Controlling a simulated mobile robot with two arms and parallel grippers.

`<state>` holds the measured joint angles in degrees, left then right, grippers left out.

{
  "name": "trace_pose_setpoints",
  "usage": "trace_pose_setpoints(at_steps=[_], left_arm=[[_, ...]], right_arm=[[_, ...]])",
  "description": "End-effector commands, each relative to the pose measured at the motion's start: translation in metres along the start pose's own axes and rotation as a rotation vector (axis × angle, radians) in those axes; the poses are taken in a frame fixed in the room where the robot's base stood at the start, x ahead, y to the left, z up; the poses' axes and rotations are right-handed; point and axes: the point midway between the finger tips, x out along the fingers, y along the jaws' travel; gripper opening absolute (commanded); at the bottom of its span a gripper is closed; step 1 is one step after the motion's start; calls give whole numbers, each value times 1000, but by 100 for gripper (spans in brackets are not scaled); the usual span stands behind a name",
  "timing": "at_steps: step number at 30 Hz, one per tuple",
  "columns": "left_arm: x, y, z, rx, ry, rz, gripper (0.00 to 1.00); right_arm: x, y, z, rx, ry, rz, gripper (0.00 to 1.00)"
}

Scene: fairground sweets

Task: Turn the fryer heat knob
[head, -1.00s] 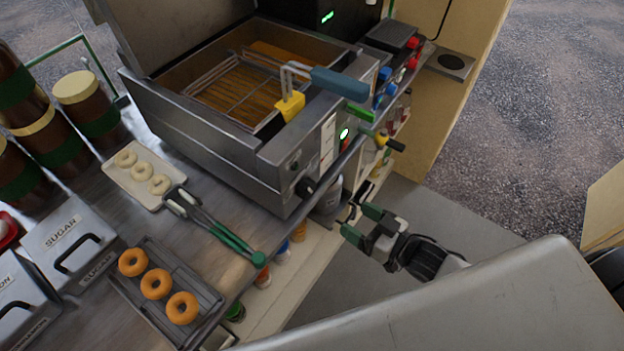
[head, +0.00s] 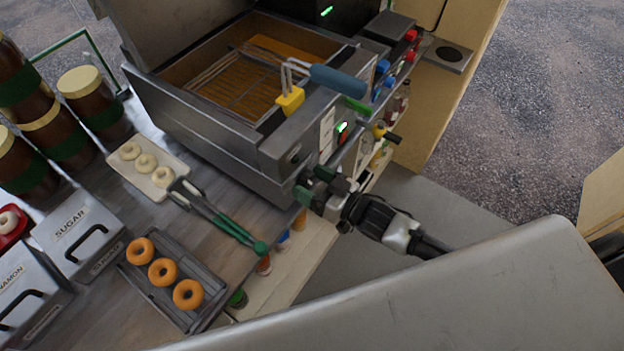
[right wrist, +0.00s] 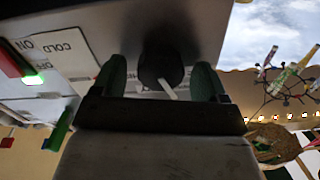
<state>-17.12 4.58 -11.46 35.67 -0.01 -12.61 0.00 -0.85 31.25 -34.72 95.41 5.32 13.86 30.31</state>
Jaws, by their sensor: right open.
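The fryer (head: 210,137) is a steel box with oil and a wire basket inside. Its black heat knob (right wrist: 160,65) has a white pointer line and shows in the right wrist view, on the front panel. My right gripper (head: 314,185) is at the lower corner of the fryer's front, with its fingers toward the panel. In the right wrist view my green fingers stand open on either side of the knob, and I cannot tell whether they touch it. In the head view the gripper mostly hides the knob. My left gripper is not in view.
The blue basket handle (head: 337,81) and a yellow clip (head: 290,100) sit above the panel. A lit green switch (head: 342,128) is right of the knob. Green-handled tongs (head: 222,222) and a doughnut tray (head: 198,317) lie on the counter. Grey floor is clear to the right.

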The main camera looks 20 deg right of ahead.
Motion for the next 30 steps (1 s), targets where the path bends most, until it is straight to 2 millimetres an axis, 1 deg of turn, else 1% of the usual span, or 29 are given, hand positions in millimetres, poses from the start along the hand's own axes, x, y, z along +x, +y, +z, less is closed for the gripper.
trace_pose_setpoints(at_steps=[7, 8, 15, 17, 18, 25, 30], left_arm=[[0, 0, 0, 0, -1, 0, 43], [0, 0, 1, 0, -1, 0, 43], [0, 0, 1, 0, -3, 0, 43], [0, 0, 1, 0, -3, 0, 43], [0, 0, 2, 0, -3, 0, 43], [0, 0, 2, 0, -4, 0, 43], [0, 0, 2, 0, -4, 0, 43]], right_arm=[[1, 0, 0, 0, -1, 0, 74], [1, 0, 0, 0, -1, 0, 72], [1, 0, 0, 0, 0, 0, 35], [1, 0, 0, 0, 0, 0, 26], [1, 0, 0, 0, 0, 0, 24], [1, 0, 0, -25, 0, 0, 24], [1, 0, 0, -100, 0, 0, 24]])
